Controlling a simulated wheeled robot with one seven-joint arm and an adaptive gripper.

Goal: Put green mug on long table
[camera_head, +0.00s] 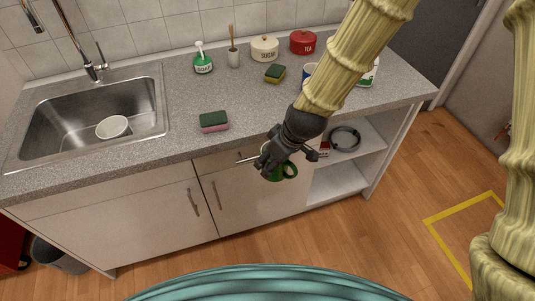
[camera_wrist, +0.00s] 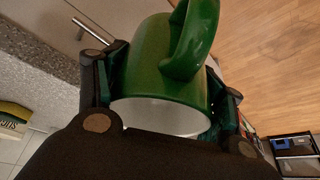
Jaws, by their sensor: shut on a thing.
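The green mug (camera_wrist: 153,70) is between the fingers of my gripper (camera_wrist: 165,85) in the wrist view. Its handle points up in that view and its white inside shows at the near rim. In the head view my gripper (camera_head: 272,160) is shut on the green mug (camera_head: 289,170), held in front of the counter's front edge, before the cabinet doors. Most of the mug is hidden behind the gripper there. I cannot make out a long table in either view.
The grey counter (camera_head: 165,129) holds a sink (camera_head: 88,112) with a white bowl (camera_head: 113,127), a sponge (camera_head: 214,121), a soap bottle (camera_head: 203,62), and sugar (camera_head: 265,48) and tea (camera_head: 303,42) pots. Open shelves (camera_head: 338,178) stand at right. Wooden floor (camera_head: 400,215) is clear.

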